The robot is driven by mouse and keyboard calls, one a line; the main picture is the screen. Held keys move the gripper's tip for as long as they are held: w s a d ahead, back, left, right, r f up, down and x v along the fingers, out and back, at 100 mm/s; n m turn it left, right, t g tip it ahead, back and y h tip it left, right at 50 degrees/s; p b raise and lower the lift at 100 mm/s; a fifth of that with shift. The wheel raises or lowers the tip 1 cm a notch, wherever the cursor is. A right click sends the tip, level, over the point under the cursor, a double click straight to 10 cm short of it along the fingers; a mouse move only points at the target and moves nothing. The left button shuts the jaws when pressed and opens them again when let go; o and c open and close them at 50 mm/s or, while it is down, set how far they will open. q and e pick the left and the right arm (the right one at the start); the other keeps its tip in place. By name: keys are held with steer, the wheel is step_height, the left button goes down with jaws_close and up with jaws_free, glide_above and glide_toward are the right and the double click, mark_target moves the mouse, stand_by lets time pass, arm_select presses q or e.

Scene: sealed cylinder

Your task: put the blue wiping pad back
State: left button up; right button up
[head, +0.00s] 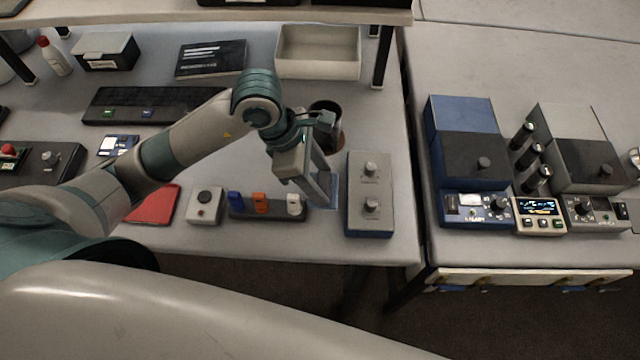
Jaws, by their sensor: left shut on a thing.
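A flat blue pad (332,193) shows at the fingertips of my left gripper (318,198), mostly hidden by the fingers. My left gripper points down, shut on the pad, just left of a grey two-knob box. Whether the pad touches the table cannot be told. A dark holder (268,212) with a blue piece (236,201), an orange piece (260,203) and a white piece (294,205) is directly left of the gripper. My right gripper is not in view.
The grey two-knob box (369,190) stands close on the right. A dark cup (326,118) is behind the gripper. A small grey knob box (205,206) and a red pad (153,204) lie left. A beige tray (318,52) is at the back. A gap separates the right table.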

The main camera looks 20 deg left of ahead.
arm_select(q)
steer(key=shift+f, duration=0.1)
steer(key=shift+f+p, duration=0.25)
steer(key=shift+p, duration=0.05)
step_height(320, 180, down, 3)
steer(key=shift+r+p, duration=0.2)
steer(key=shift+p, duration=0.45)
steer(key=shift+f, duration=0.35)
steer(key=shift+f, duration=0.1)
steer(key=shift+f, duration=0.1)
steer(key=o, duration=1)
